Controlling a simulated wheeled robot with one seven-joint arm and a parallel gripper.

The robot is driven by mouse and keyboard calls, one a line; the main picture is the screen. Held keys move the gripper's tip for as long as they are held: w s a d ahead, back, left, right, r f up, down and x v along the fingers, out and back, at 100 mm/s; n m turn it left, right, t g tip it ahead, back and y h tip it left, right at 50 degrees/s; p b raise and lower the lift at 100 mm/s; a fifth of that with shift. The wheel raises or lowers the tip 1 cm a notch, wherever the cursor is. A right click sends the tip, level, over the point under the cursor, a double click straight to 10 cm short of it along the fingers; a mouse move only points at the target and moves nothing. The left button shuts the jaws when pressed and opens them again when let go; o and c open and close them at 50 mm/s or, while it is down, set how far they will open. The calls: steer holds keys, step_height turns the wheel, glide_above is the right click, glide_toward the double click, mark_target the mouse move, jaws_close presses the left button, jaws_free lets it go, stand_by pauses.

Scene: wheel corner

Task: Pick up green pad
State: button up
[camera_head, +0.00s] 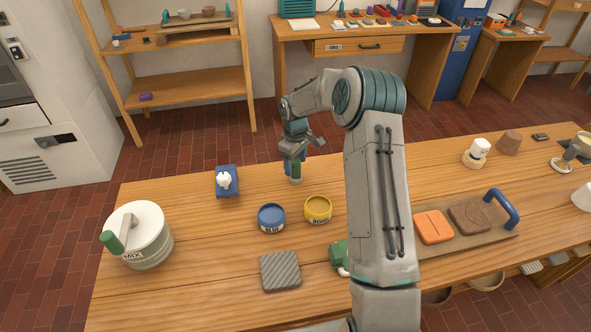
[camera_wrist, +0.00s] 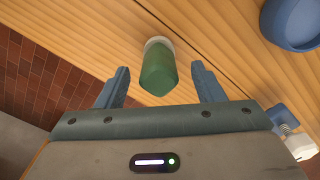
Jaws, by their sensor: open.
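A small green piece with a pale, whitish end (camera_wrist: 157,68) stands on the wooden table; I take it for the green pad. In the head view the green piece (camera_head: 295,170) shows just below my gripper (camera_head: 294,157), partly covered by it. In the wrist view my gripper (camera_wrist: 160,82) is open, with a blue finger on each side of the green piece and gaps on both sides. I cannot tell how far down the fingers reach. Another green thing (camera_head: 338,252) is partly hidden behind my arm.
A blue tub (camera_head: 271,218) and a yellow tub (camera_head: 318,209) stand nearer on the table (camera_head: 200,280).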

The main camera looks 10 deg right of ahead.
steer(key=shift+f, duration=1.4)
steer(key=c, duration=1.1)
steer(key=shift+r, duration=0.1)
steer(key=shift+r, duration=0.45)
step_height(320, 180, up, 3)
steer(key=shift+w+f+b, duration=0.1)
steer(key=shift+f+b, duration=0.1)
steer(key=shift+b, duration=0.35)
steer(key=s+d+r, duration=0.2)
steer(key=d, duration=0.1)
steer(key=s+d+r+b, duration=0.1)
steer(key=s+d+r, duration=0.2)
steer(key=s+d+r+b, duration=0.1)
steer(key=s+d+r, duration=0.1)
steer(key=d, duration=0.1)
steer(key=shift+s+d+r, duration=0.15)
steer(key=shift+s+r, duration=0.05)
